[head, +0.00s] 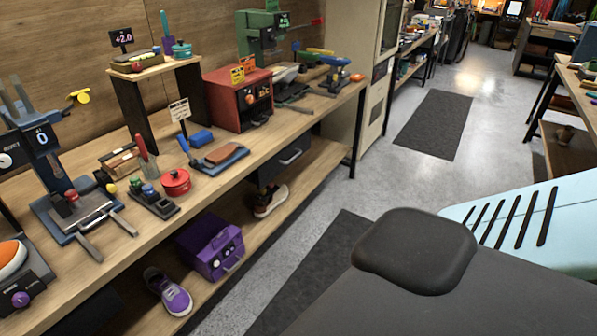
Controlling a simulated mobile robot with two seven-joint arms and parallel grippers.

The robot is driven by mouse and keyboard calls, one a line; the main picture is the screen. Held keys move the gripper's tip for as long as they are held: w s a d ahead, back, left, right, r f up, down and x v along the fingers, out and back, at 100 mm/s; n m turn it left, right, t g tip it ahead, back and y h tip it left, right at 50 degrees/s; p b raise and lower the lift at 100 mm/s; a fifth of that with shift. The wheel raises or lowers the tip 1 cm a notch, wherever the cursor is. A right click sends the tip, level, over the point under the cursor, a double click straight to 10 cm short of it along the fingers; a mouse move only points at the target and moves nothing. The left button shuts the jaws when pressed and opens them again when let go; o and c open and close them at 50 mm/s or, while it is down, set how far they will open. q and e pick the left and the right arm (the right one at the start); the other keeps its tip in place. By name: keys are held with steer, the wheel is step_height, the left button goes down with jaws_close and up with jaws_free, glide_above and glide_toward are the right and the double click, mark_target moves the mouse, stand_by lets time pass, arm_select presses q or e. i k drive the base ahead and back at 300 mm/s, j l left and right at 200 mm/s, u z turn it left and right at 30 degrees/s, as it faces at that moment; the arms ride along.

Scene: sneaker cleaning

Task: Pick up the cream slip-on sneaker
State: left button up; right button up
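A low shoe (269,200) with a pale sole and toe and a dark opening sits on the lower shelf under the long workbench. It is small in the picture, and I cannot tell for sure that it is the cream slip-on. A purple sneaker (168,291) with a white sole and pale laces lies on the same shelf, nearer to me. Neither of my grippers shows in the head view.
The workbench (229,178) along the wall is crowded with tools. A purple box (211,247) stands on the lower shelf between the two shoes. Dark mats (434,124) lie on the grey floor. The aisle is clear; another bench (565,100) stands far right.

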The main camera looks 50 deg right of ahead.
mark_target(275, 197)
steer(key=z, duration=1.25)
steer(key=i+l+u, duration=0.1)
steer(key=u, duration=0.3)
steer(key=l+u, duration=0.2)
steer(key=u, duration=0.25)
steer(key=i+l+u, duration=0.1)
steer(key=u, duration=0.3)
steer(key=k+l+u, duration=0.1)
steer(key=l+u, duration=0.35)
steer(key=l, duration=0.55)
steer(key=l+u, duration=0.15)
steer(key=l, duration=0.35)
steer(key=k+l+u, duration=0.15)
steer(key=l, duration=0.3)
steer(key=k+l, duration=0.1)
steer(key=l, duration=0.35)
steer(key=l+u, duration=0.1)
steer(key=l, duration=0.4)
steer(key=k+l, duration=0.15)
steer(key=l, duration=0.3)
steer(key=k+l, duration=0.1)
steer(key=l, duration=0.35)
steer(key=u, duration=0.05)
